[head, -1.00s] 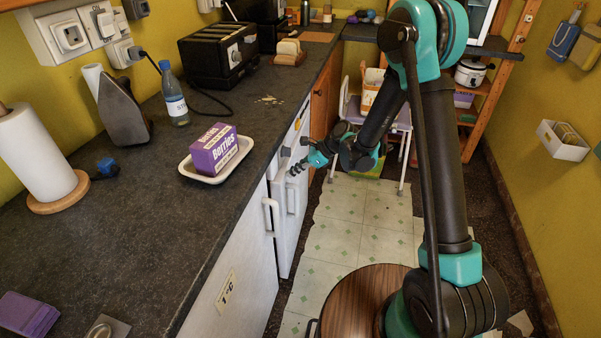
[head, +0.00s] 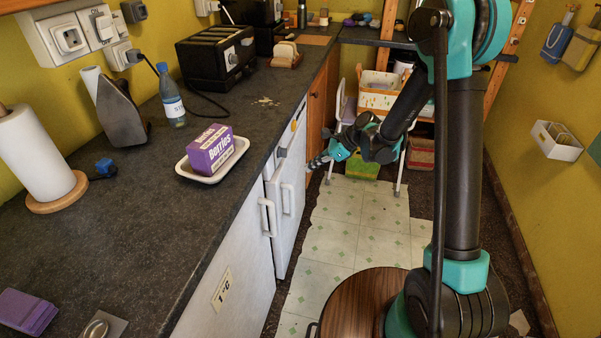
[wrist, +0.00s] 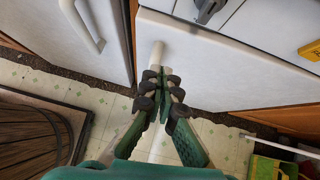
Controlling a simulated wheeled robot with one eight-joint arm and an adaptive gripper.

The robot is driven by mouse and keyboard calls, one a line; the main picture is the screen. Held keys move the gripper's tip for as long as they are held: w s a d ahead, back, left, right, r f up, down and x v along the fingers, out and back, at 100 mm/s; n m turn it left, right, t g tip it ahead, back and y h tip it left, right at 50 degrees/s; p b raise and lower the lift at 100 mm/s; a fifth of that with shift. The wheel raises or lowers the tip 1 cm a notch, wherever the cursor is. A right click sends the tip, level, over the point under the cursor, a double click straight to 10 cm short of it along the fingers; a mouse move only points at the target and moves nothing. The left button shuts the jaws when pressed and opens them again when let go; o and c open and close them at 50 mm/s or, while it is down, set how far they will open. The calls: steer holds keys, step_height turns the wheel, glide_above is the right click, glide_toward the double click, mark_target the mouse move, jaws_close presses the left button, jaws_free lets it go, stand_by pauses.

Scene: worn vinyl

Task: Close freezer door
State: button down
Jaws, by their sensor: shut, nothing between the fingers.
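Two white appliance doors sit under the counter. The farther door (head: 288,225), beside my gripper, has a vertical white handle (head: 288,200) and lies about in line with the counter front; a small gap cannot be ruled out. The nearer door (head: 238,275) has its own handle (head: 267,217) and a label (head: 222,289) that seems to read 1 °C. No label says which is the freezer. My gripper (head: 318,162) is just off the farther door's right side. In the wrist view, the fingers (wrist: 160,88) are together and empty, over a white bar (wrist: 157,52), perhaps a handle.
The dark counter (head: 120,215) runs along the left, with a berries box (head: 210,150) on a tray near its edge. A white-legged chair (head: 400,170) is behind my gripper. Tiled floor (head: 350,230) lies clear between.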

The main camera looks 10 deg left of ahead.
steer(key=w+d+n+g+h, duration=0.3)
steer(key=w+d+n+g, duration=0.1)
steer(key=w+n, duration=0.25)
steer(key=a+r+x, duration=0.1)
steer(key=a+x, duration=0.1)
steer(key=x, duration=1.1)
steer(key=shift+s, duration=0.25)
steer(key=shift+r+m, duration=0.15)
steer(key=shift+m, duration=0.1)
steer(key=shift+s+a+m+t+y, duration=0.1)
steer(key=shift+a+m+t+y, duration=0.1)
steer(key=shift+a, duration=0.4)
steer(key=shift+s+a+m+t+y, duration=0.1)
steer(key=shift+a+m+t, duration=0.1)
steer(key=shift+a, duration=0.45)
